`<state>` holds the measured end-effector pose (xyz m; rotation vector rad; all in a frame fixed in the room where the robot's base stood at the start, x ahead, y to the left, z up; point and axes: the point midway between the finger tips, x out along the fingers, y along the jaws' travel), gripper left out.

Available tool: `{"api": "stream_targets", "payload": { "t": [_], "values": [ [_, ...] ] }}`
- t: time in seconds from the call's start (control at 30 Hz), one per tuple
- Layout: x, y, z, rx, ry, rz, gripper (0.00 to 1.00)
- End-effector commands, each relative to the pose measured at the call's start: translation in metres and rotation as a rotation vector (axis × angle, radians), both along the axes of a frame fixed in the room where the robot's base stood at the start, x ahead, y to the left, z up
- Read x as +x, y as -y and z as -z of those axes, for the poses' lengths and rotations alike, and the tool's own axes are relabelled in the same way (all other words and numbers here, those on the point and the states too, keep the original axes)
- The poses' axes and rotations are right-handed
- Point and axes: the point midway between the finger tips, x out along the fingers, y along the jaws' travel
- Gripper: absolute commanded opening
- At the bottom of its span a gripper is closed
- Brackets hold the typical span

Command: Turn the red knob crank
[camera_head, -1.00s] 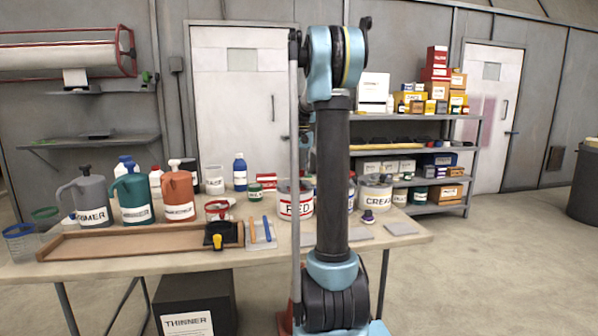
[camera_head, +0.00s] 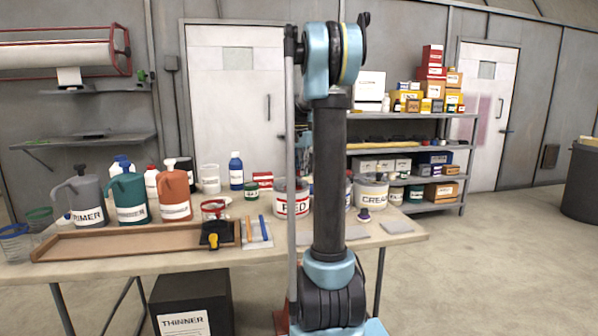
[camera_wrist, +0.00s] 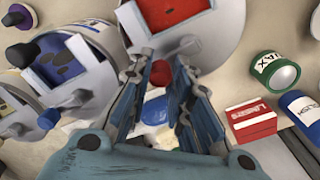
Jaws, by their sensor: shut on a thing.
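The can labelled RED (camera_head: 291,206) stands on the table in the head view, partly behind my arm. In the wrist view a can with red paint (camera_wrist: 185,12) in its open top is at the top. A red knob (camera_wrist: 159,74) shows between my fingertips, with grey metal crank parts beside them. My gripper (camera_wrist: 161,72) is shut on the red knob. The fingers hide part of the knob and crank.
A can with blue paint (camera_wrist: 72,55) and a dark knob (camera_wrist: 22,55) stand left in the wrist view. The cream can (camera_head: 371,193) stands right of my arm.

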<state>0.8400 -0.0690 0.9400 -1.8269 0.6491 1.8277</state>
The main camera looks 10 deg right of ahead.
Motion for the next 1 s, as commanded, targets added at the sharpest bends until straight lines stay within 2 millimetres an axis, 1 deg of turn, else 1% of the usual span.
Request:
{"api": "stream_targets", "payload": {
  "t": [0.13,0.17,0.2,0.23,0.53,0.67,0.77,0.87,1.0],
  "values": [
    [0.0,0.0,0.0,-0.001,-0.001,0.0,0.0],
    [0.0,0.0,0.0,-0.001,-0.001,0.0,0.26],
    [0.0,0.0,0.0,-0.001,-0.001,-0.001,0.35],
    [0.0,0.0,0.0,-0.001,-0.001,-0.001,0.41],
    [0.0,0.0,0.0,0.0,0.0,-0.001,0.41],
    [0.0,0.0,-0.005,0.0,0.0,-0.001,0.41],
    [0.0,0.0,-0.015,0.001,-0.001,-0.001,0.41],
    [0.0,0.0,-0.031,0.001,-0.001,-0.001,0.41],
    [0.0,0.0,-0.058,0.0,-0.001,-0.001,0.41]
  ]
}}
